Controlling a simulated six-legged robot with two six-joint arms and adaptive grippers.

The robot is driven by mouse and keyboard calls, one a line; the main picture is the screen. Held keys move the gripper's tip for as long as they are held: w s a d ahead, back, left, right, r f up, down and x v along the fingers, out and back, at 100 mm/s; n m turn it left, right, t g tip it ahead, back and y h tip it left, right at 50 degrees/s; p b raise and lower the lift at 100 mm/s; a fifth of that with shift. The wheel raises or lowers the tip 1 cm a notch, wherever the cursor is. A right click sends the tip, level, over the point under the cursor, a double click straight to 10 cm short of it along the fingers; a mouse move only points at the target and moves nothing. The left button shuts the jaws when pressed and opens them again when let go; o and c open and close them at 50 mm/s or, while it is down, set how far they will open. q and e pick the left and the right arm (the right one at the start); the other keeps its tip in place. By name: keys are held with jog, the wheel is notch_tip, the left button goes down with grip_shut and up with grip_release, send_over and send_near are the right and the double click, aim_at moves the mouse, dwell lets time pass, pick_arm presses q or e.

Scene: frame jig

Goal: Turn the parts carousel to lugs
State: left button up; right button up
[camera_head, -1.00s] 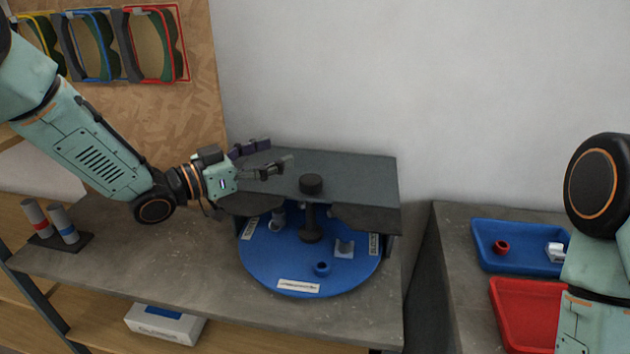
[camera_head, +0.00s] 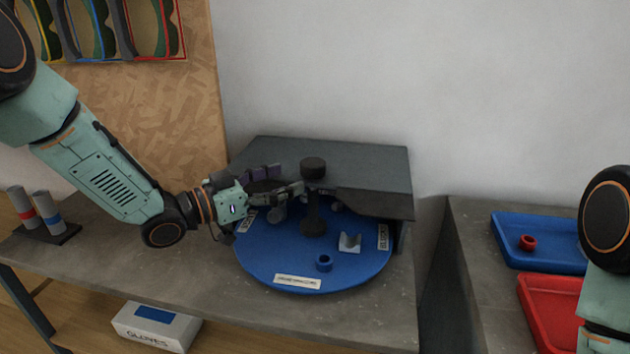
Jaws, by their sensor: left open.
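The parts carousel is a round blue turntable (camera_head: 285,262) on the grey bench, its back part under a dark grey cover (camera_head: 372,170). A black post with a knob (camera_head: 313,168) stands at its middle. A blue ring (camera_head: 324,263) and a grey V-shaped block (camera_head: 349,242) sit on its front part. White labels lie along its rim; the front one (camera_head: 298,281) is too small to read. My left gripper (camera_head: 284,180) is open at the left of the knob, its fingers pointing right. Whether it touches the knob I cannot tell. My right gripper is out of view.
A blue tray (camera_head: 510,252) with a red ring (camera_head: 527,242) and a red tray (camera_head: 541,300) lie on the right bench. Two grey cylinders stand in a black holder (camera_head: 62,236) at the left. A gloves box (camera_head: 156,327) sits below.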

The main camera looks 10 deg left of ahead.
aim_at(302, 171)
pick_arm(q)
jog(key=shift+w+d+r, duration=0.1)
jog(key=shift+w+r, duration=0.05)
jog(key=shift+r, duration=0.05)
jog(key=x, duration=0.6)
jog(key=shift+s+d+f, duration=0.1)
jog(key=shift+s+d, duration=0.05)
jog(key=shift+s, duration=0.1)
jog(key=shift+w, duration=0.5)
jog(key=shift+s+d+r, duration=0.1)
jog(key=shift+s+r, duration=0.1)
jog(key=shift+d, duration=0.3)
jog(key=shift+w+a+f, duration=0.1)
jog(key=shift+w+f, duration=0.1)
jog(key=shift+w, duration=0.1)
jog(key=shift+c, duration=1.4)
jog(key=shift+a, duration=0.1)
jog(key=shift+c, duration=0.8)
jog(key=shift+s+r, duration=0.15)
jog(key=shift+s, duration=0.1)
jog(key=shift+c, duration=1.4)
jog(key=shift+w, duration=0.1)
grip_shut()
